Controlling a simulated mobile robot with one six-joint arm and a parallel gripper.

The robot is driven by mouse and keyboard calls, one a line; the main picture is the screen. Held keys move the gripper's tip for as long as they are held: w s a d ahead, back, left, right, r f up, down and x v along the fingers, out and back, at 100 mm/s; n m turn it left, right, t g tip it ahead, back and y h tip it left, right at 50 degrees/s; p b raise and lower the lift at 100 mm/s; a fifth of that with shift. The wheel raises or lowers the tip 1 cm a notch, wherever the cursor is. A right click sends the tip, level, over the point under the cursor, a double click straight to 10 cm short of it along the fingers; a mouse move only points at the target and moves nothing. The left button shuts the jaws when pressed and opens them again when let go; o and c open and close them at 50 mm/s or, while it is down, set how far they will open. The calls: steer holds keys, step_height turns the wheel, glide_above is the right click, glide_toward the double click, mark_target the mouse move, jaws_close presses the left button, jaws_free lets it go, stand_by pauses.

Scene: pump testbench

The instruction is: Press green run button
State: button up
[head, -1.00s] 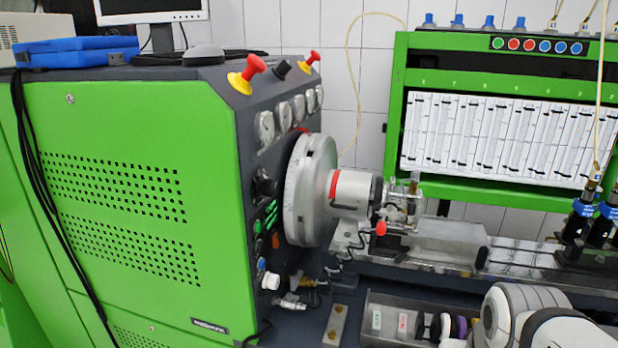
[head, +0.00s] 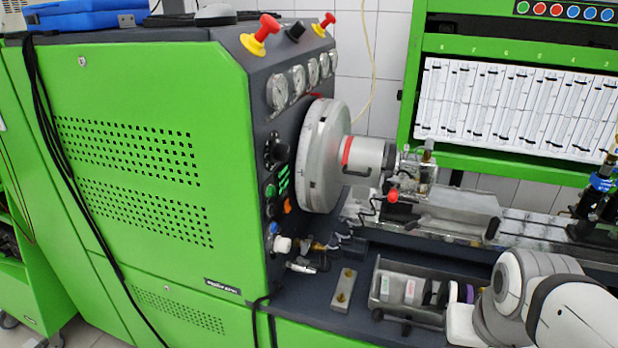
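A round green button (head: 270,190) sits on the dark control panel (head: 262,130) at the end of the green test bench, below a black knob (head: 270,155). Small lit green marks (head: 284,180) are beside it. A second green button (head: 522,7) is at the left end of a row on the strip at the top right. The picture is too coarse to read any label, so I cannot tell which is the run button. My white and grey arm links show at the lower right, well away from both. My gripper is not in view.
Near the panel are a large metal flywheel (head: 320,155), hoses and fittings (head: 305,258), and a white knob (head: 281,245). Red-and-yellow knobs (head: 260,35) stand on top. A grey parts tray (head: 385,312) and a metal block (head: 343,288) lie on the dark bench top.

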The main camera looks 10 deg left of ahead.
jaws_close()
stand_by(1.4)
